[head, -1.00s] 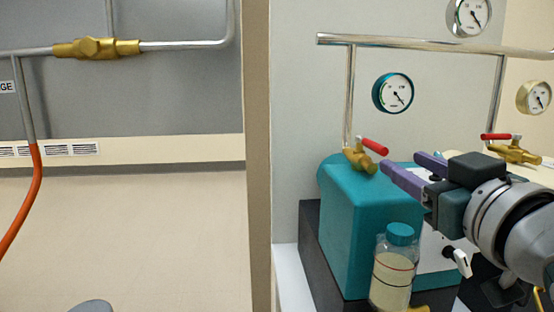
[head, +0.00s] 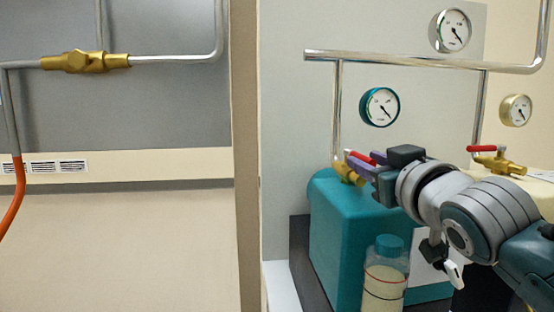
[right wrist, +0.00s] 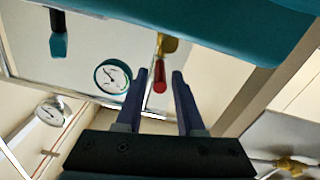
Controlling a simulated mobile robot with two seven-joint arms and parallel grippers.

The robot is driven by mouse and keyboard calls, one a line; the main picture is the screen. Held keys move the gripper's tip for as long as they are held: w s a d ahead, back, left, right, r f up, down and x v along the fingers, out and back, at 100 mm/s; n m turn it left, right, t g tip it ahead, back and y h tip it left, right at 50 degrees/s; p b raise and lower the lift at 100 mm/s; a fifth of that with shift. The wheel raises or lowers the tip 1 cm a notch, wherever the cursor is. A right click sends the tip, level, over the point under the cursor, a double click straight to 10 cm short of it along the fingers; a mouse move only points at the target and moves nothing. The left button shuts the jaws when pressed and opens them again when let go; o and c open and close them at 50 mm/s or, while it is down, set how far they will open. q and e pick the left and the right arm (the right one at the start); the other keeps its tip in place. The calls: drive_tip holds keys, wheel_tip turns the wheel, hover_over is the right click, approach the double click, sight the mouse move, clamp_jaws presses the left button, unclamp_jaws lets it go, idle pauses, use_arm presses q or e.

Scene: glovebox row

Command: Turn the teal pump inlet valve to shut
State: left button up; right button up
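The teal pump (head: 340,240) stands at the lower centre-right of the head view. Its inlet valve is a brass body (head: 347,173) at the foot of a vertical pipe, with a red lever (head: 359,157) partly hidden by my fingers. My right gripper (head: 352,162) is at this valve, its purple fingers pointing left. In the right wrist view the red lever (right wrist: 160,80) lies between the two open fingertips (right wrist: 158,76), with a gap visible on each side. The brass body (right wrist: 168,44) shows just beyond them. My left gripper is not in view.
A second brass valve with a red lever (head: 490,150) sits to the right, behind my arm. A teal-rimmed gauge (head: 380,107) hangs above the pump. A teal-capped bottle (head: 386,275) stands in front of it. A horizontal pipe (head: 410,61) runs above.

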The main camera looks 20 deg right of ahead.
clamp_jaws()
idle(1.1)
